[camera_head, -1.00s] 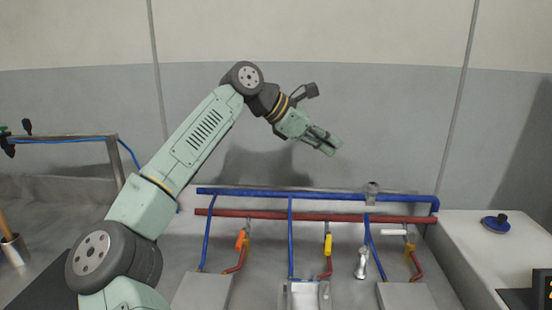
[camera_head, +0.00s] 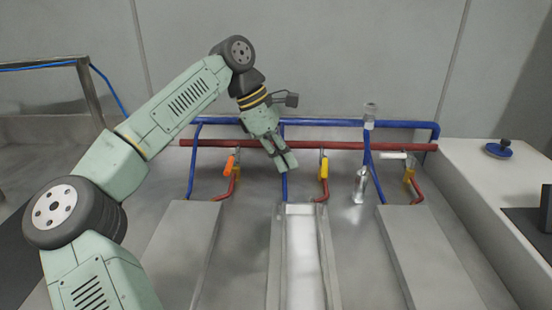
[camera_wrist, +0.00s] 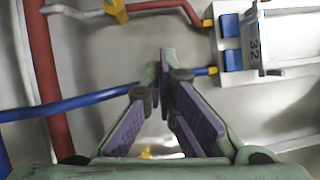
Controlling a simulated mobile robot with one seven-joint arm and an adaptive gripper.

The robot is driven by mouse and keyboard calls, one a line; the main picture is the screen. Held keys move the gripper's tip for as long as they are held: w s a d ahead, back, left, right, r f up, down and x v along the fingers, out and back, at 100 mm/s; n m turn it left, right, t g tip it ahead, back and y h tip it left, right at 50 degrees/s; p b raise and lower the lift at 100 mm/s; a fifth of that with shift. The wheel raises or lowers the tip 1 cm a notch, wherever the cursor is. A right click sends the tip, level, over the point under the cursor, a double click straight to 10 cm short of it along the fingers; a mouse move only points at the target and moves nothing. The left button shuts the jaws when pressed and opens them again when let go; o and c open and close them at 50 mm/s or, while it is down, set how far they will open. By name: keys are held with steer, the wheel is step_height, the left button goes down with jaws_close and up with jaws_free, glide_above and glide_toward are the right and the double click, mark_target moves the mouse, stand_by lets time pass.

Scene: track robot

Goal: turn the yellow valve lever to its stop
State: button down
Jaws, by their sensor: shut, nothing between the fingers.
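The yellow valve lever (camera_head: 324,168) hangs from the red pipe, to the right of my gripper in the head view. It points downward, with a red branch pipe below it. My gripper (camera_head: 287,164) is shut and empty, pointing down over the middle blue branch pipe. A gap shows between it and the yellow lever in the picture. In the wrist view my shut fingers (camera_wrist: 165,58) cover part of the scene. A yellow fitting (camera_wrist: 116,11) on a red pipe is at the top there; I cannot tell which valve it belongs to.
An orange lever (camera_head: 229,165) is to the left and a white lever (camera_head: 393,155) to the right. The blue pipe (camera_head: 340,122) and red pipe (camera_head: 350,146) run across behind. A clear upright cylinder (camera_head: 360,186) stands right of the yellow lever. A trough (camera_head: 276,250) lies in front.

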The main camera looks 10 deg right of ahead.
mark_target(324, 170)
steer(key=shift+s+d+b, duration=0.15)
steer(key=shift+s+d, duration=0.15)
steer(key=shift+d, duration=0.35)
steer(key=shift+s+d+b, duration=0.2)
steer(key=shift+s+d, duration=0.1)
steer(key=shift+d, duration=0.4)
steer(key=shift+s+d+b, duration=0.15)
steer(key=shift+s+d, duration=0.15)
steer(key=shift+d, duration=0.35)
steer(key=shift+s+d+r+p, duration=0.1)
steer(key=shift+s+d+p, duration=0.2)
steer(key=shift+s+d, duration=0.25)
